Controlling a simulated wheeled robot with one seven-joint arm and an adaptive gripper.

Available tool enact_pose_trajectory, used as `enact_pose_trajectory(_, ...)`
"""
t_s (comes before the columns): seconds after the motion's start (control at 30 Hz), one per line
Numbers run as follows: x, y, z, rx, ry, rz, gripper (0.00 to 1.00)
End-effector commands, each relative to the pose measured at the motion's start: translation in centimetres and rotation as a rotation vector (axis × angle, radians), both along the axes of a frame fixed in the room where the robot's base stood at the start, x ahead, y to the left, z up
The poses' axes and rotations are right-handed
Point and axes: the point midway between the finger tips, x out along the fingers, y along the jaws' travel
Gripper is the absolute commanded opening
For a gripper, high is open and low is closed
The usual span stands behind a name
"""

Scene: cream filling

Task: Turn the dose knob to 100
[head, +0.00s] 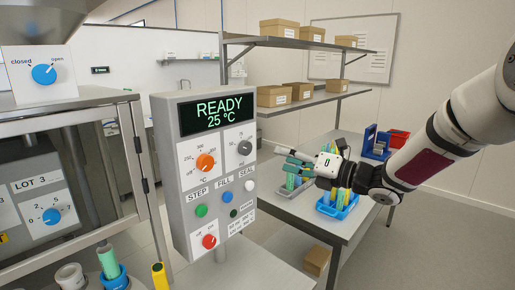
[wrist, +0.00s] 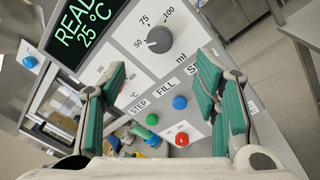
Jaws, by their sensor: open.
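The grey dose knob (head: 245,148) is at the upper right of the control panel, below the display. In the wrist view the dose knob (wrist: 159,39) has a white mark pointing left, at the 50 on its 50, 75, 100 scale. My gripper (head: 281,161) is open and empty, to the right of the panel in the head view. In the wrist view my gripper (wrist: 162,72) has its teal fingers spread wide, with the knob beyond and above the gap between them. The fingers appear apart from the knob.
The display (head: 218,115) reads READY 25 °C. An orange temperature knob (head: 205,162) sits left of the dose knob. Green (head: 201,211), blue (head: 227,197) and white (head: 249,185) buttons and a red knob (head: 209,241) lie below.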

Motion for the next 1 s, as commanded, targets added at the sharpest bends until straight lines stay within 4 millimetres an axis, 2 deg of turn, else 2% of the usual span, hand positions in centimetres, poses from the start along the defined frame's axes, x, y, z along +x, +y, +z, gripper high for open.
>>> enact_pose_trajectory(0.5,6.0,7.6,0.0,0.003,0.003,-0.001,0.56)
enact_pose_trajectory(0.7,7.3,9.1,0.0,0.0,0.004,-0.002,0.56)
enact_pose_trajectory(1.0,7.7,9.6,0.0,0.0,0.004,-0.004,0.56)
